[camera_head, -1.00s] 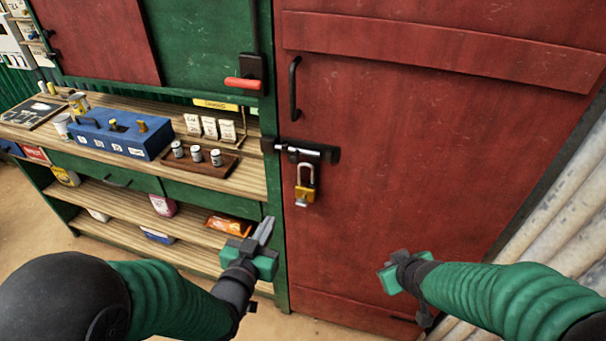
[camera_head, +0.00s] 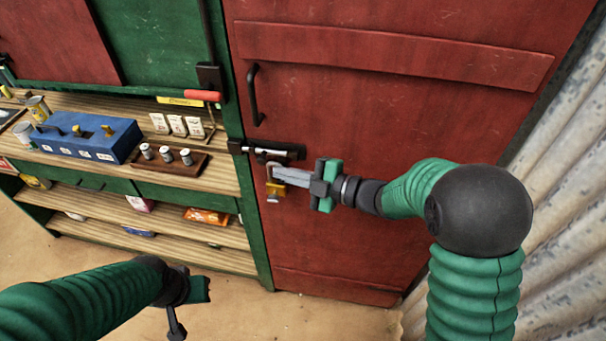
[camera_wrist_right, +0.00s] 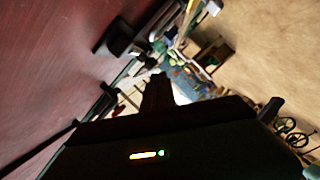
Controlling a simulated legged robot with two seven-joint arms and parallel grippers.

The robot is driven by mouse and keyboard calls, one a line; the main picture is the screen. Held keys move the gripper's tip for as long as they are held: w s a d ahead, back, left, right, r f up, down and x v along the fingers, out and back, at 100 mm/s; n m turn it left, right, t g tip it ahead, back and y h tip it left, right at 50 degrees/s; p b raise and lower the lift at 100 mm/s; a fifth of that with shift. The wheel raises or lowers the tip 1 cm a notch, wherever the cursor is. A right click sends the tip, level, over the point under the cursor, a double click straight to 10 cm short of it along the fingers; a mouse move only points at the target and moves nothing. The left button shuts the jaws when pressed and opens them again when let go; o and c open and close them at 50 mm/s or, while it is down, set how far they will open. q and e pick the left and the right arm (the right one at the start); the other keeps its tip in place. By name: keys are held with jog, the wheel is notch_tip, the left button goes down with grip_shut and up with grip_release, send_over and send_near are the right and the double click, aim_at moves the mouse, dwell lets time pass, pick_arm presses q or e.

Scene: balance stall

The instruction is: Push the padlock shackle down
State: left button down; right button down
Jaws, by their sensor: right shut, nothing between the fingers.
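The padlock (camera_head: 275,187) hangs below the black and silver bolt (camera_head: 270,151) on the red door. Its brass body is partly hidden by my right gripper (camera_head: 277,173), and the top of its silver shackle shows just above the fingers. My right gripper is shut with nothing in it, its fingertips pointing left at the shackle. I cannot tell whether they touch it. In the right wrist view the dark fingers (camera_wrist_right: 157,92) show, and the padlock cannot be made out. My left gripper (camera_head: 200,290) is at the lower left, away from the door; its fingers are not clear.
The red door (camera_head: 400,130) has a black handle (camera_head: 254,95) above the bolt. A corrugated wall (camera_head: 560,180) bounds the right side.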

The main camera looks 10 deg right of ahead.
jog(key=w, duration=0.1)
jog(key=w+f, duration=0.1)
jog(key=w, duration=0.1)
jog(key=w+f, duration=0.1)
jog(key=shift+w+a+f, duration=0.2)
jog(key=shift+a+f, duration=0.05)
jog(key=shift+a, duration=0.05)
notch_tip(320, 180, down, 3)
jog(key=shift+s+b, duration=0.15)
jog(key=shift+b, duration=0.9)
